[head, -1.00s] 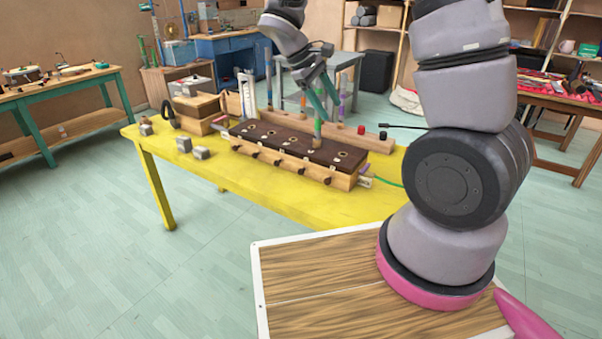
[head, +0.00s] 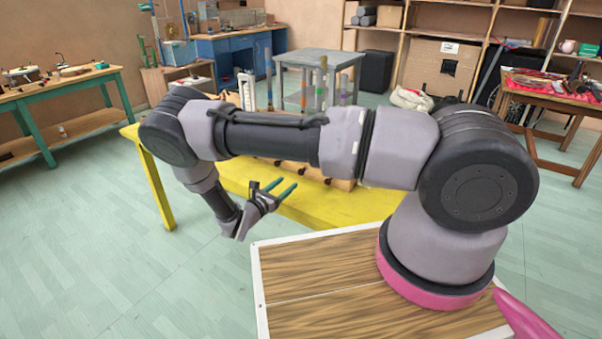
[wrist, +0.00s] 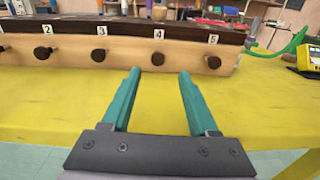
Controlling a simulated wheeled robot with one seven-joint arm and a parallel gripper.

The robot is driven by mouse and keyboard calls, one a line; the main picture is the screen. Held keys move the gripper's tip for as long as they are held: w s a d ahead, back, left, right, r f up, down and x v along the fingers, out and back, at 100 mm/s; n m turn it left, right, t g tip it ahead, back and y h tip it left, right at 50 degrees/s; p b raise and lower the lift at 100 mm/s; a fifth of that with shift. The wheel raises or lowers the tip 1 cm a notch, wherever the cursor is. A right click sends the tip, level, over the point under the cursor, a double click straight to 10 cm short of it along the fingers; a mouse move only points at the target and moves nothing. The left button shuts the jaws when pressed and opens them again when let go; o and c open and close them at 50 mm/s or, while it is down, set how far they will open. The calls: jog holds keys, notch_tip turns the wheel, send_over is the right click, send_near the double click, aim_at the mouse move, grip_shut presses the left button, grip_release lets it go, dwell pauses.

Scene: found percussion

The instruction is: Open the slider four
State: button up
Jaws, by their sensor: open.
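The slider box (wrist: 125,50) is a long pale wooden front under a dark top. It has a row of dark round knobs with number labels and spans the wrist view. The slider four knob (wrist: 158,58) sits under the label "4". My gripper (wrist: 158,72) is open and empty, its teal fingers pointing at the front. In the wrist view the knob lies between and just beyond the fingertips, apart from both. In the head view my gripper (head: 287,184) is low at the table's front edge. My arm hides most of the box there.
The yellow table (wrist: 60,100) is bare in front of the box. A yellow device (wrist: 307,55) and a green cable (wrist: 285,46) are at the right. The slider three knob (wrist: 99,56) and slider five knob (wrist: 214,62) flank knob four. A grey table (head: 320,58) stands behind.

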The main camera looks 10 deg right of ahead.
jog(key=shift+w+f, duration=0.1)
jog(key=shift+f, duration=0.15)
jog(key=shift+w+d, duration=0.3)
jog(key=x, duration=0.9)
jog(key=shift+w+d, duration=0.15)
jog(key=shift+w, duration=0.15)
grip_shut()
dwell(0.6)
